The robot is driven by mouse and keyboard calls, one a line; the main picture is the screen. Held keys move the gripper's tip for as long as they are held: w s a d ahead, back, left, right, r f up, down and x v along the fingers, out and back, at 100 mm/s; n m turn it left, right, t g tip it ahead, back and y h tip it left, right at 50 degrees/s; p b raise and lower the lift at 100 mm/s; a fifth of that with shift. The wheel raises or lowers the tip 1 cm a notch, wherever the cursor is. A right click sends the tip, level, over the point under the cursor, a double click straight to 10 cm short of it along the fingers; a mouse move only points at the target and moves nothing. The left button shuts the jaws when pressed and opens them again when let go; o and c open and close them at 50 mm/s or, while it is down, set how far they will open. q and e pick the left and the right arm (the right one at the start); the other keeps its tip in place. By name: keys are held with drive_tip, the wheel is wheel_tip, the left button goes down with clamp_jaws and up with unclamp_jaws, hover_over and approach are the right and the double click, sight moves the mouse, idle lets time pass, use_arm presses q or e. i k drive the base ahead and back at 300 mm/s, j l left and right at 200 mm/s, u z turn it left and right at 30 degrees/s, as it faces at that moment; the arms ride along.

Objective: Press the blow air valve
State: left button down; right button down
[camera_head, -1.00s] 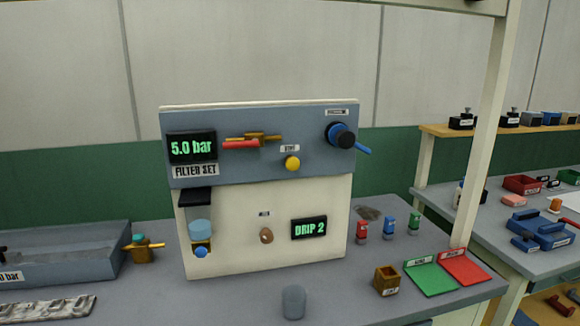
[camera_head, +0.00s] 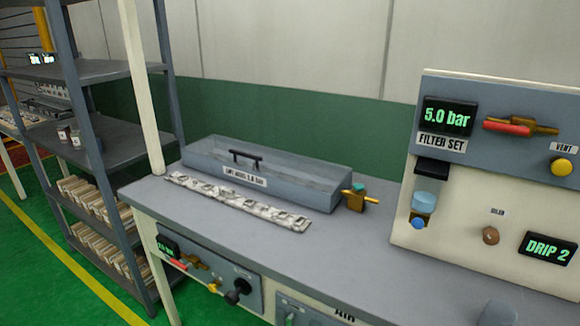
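A small brass valve (camera_head: 356,198) with a teal top and a yellow lever stands on the grey bench, just right of a long grey tray. No label on it is readable, so I cannot tell whether it is the blow air valve. A pale metal strip with several pockets (camera_head: 240,202) lies in front of the tray. Neither of my grippers is in view.
The panel (camera_head: 405,235) at right reads "5.0 bar", "FILTER SET" and "DRIP 2", with a red-handled valve (camera_head: 508,127) and a yellow vent button (camera_head: 561,167). A lower panel (camera_head: 245,285) is under the bench edge. A shelf rack (camera_head: 110,68) stands left.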

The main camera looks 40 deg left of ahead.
sight(182, 266)
drive_tip(key=u, duration=1.6)
